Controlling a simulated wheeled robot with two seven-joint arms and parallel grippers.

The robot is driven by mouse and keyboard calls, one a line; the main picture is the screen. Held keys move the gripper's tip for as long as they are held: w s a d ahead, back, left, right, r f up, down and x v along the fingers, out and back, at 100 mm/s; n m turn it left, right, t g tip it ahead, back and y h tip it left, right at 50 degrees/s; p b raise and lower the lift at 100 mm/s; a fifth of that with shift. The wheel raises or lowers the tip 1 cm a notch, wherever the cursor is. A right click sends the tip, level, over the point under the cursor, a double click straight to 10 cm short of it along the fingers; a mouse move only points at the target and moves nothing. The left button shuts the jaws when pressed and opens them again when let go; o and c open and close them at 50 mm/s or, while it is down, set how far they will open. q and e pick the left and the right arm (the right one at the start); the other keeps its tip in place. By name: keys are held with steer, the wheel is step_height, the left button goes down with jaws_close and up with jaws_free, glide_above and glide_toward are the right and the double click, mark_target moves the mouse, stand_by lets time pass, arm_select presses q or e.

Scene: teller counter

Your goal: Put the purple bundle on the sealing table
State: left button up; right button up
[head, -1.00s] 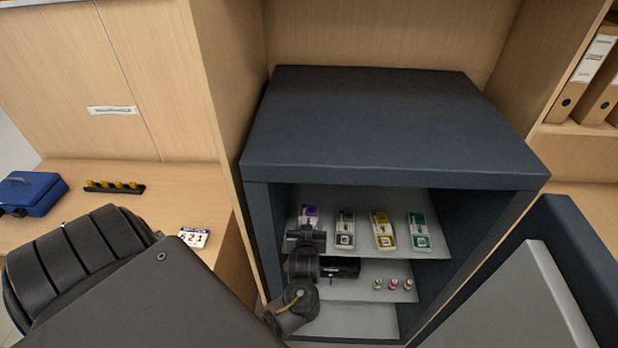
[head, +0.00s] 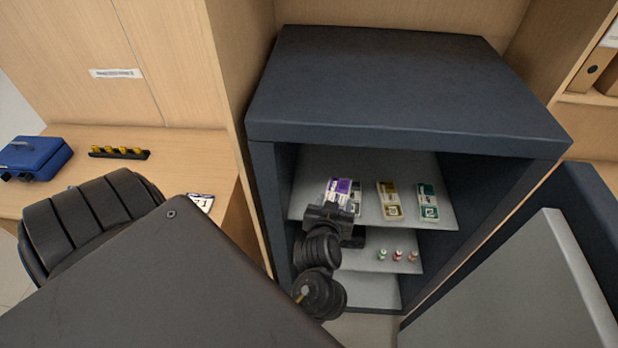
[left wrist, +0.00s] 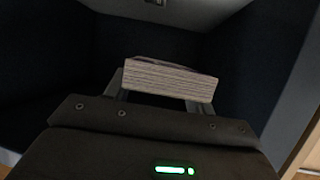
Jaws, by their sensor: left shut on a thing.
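The purple bundle (head: 341,187) is at the mouth of the dark open safe, in front of the other bundles on the upper shelf. My left gripper (head: 331,211) is shut on it. In the left wrist view the edge of the bundle's stacked notes (left wrist: 170,80) shows between the fingers of my left gripper (left wrist: 165,95). In the head view the bundle partly covers a grey bundle (head: 356,202) behind it. The sealing table cannot be made out for certain. My right gripper is not in view.
A yellow bundle (head: 389,200) and a green bundle (head: 427,201) lie on the upper shelf (head: 445,218). Small rolls (head: 397,255) stand on the shelf below. The safe's door (head: 530,285) stands open at right. A wooden counter at left holds a blue cash box (head: 36,160).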

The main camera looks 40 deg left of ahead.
arm_select(q)
steer(key=w+d+r+m+t+h+b, duration=0.1)
steer(key=w+d+r+m+h+b, duration=0.3)
steer(key=d, duration=0.6)
steer(key=s+d+m+g+h+b, duration=0.1)
steer(key=s+d+m+h+b, duration=0.1)
steer(key=d+m+h, duration=0.5)
steer(key=s+d+h, duration=0.1)
steer(key=d, duration=0.2)
steer(key=shift+s+d+h+b, duration=0.25)
steer(key=shift+s+h+b, duration=0.05)
steer(key=shift+s+b, duration=0.1)
